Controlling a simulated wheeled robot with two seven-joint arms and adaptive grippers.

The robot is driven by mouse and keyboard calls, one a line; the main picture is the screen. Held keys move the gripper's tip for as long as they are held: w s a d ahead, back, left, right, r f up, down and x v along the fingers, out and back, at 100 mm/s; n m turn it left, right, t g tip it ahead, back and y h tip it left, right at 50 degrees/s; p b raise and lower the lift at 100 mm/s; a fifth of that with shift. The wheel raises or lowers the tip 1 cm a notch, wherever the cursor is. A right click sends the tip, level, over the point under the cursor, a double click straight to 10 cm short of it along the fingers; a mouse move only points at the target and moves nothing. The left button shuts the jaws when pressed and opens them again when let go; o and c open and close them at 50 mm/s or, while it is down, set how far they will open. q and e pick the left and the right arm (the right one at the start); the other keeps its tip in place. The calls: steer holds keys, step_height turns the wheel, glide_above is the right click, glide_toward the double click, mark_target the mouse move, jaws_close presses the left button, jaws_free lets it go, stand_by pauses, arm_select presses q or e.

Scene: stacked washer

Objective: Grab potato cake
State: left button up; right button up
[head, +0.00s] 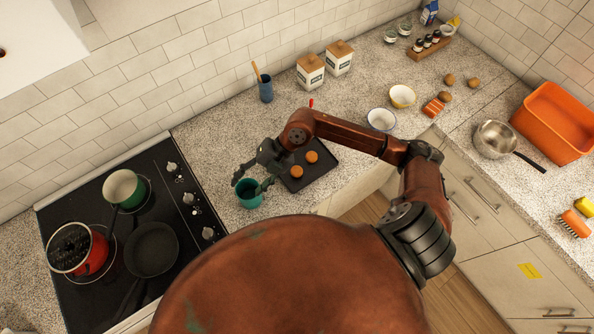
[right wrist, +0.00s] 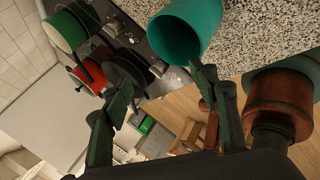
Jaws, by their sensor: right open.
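Two round orange-brown potato cakes (head: 311,156) lie on a dark square tray (head: 322,169) on the speckled counter. My right gripper (head: 254,178) is open and empty, to the left of the tray, with its fingers over and beside a teal cup (head: 249,199). In the right wrist view the open fingers (right wrist: 165,88) show with the teal cup (right wrist: 183,35) close to one fingertip; I cannot tell whether they touch. No potato cake shows in that view. My left gripper is not in view.
A black stove (head: 177,225) with pots and a pan (head: 152,249) is on the left. A blue utensil cup (head: 266,92) and white canisters (head: 310,72) stand behind. Bowls (head: 381,119), a metal saucepan (head: 494,139) and an orange tub (head: 553,122) are on the right.

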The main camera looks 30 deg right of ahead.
steer(key=w+d+f+m+h, duration=0.15)
steer(key=d+f+h, duration=0.3)
steer(key=d, duration=0.65)
steer(key=g+h, duration=0.1)
steer(key=h, duration=0.3)
glide_above(297, 170)
steer(key=shift+f+m, duration=0.15)
steer(key=shift+m, duration=0.2)
steer(key=shift+s+d+f, duration=0.1)
steer(key=shift+d+f, duration=0.05)
steer(key=shift+f, duration=0.7)
steer(key=f, duration=0.1)
steer(key=f+p, duration=0.1)
steer(key=f, duration=0.1)
steer(key=f+p, duration=0.1)
steer(key=f, duration=0.1)
steer(key=shift+a+f, duration=0.1)
steer(key=shift+a, duration=0.2)
steer(key=shift+f, duration=0.35)
steer(key=shift+c, duration=0.3)
steer(key=c, duration=1.2)
steer(key=shift+o, duration=0.2)
steer(key=shift+r, duration=0.15)
